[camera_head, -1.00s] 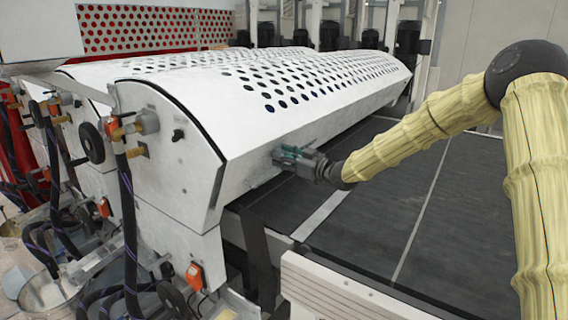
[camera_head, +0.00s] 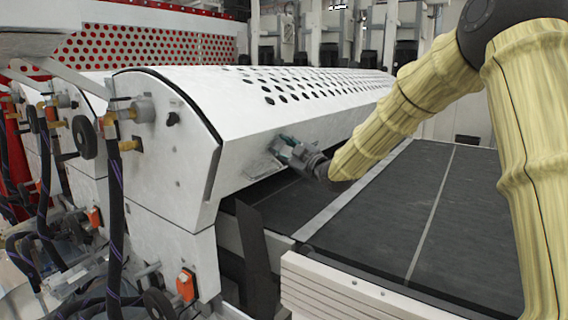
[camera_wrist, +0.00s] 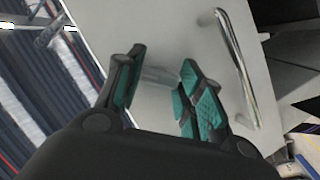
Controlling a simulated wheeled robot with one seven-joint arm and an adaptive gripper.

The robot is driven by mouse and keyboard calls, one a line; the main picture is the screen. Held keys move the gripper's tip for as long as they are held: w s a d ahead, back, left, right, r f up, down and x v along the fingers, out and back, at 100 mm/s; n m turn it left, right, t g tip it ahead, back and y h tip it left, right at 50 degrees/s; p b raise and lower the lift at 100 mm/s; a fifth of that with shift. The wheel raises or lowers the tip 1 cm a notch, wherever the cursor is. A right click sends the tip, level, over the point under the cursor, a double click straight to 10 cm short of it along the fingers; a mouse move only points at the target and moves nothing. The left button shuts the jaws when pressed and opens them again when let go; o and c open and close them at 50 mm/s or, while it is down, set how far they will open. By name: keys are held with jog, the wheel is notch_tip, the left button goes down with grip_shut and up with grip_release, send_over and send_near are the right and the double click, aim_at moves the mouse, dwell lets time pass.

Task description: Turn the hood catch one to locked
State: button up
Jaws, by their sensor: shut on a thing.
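The white perforated hood (camera_head: 240,120) of the roller coater fills the middle of the head view. My gripper (camera_head: 285,146) is at the lower front face of the hood. In the wrist view, the green-padded fingers of my gripper (camera_wrist: 161,88) stand on both sides of a small grey catch (camera_wrist: 160,75) on the white panel and are shut on it. The catch is mostly hidden behind my gripper in the head view. I cannot read whether it is at locked.
A chrome bar handle (camera_wrist: 238,70) stands on the panel to the right of the fingers in the wrist view. A dark conveyor bed (camera_head: 400,205) lies below the hood. Hoses and valves (camera_head: 110,150) crowd the machine's left end.

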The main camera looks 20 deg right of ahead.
jog(key=n+b, duration=0.1)
jog(key=b, duration=0.2)
jog(key=n+t+h+b, duration=0.1)
jog(key=b, duration=0.2)
jog(key=n+t+b, duration=0.1)
jog(key=b, duration=0.2)
jog(key=shift+a+f+n+b, duration=0.15)
jog(key=shift+f+n+b, duration=0.15)
jog(key=shift+f+b, duration=0.05)
jog(key=n+t+b, duration=0.1)
jog(key=n+b, duration=0.1)
jog(key=b, duration=0.2)
jog(key=shift+r+b, duration=0.1)
jog(key=shift+b, duration=0.25)
jog(key=shift+r+n+t+h+b, duration=0.15)
jog(key=shift+n+t+h+b, duration=0.15)
jog(key=shift+h+b, duration=0.1)
jog(key=o, duration=1)
jog(key=v, duration=1.2)
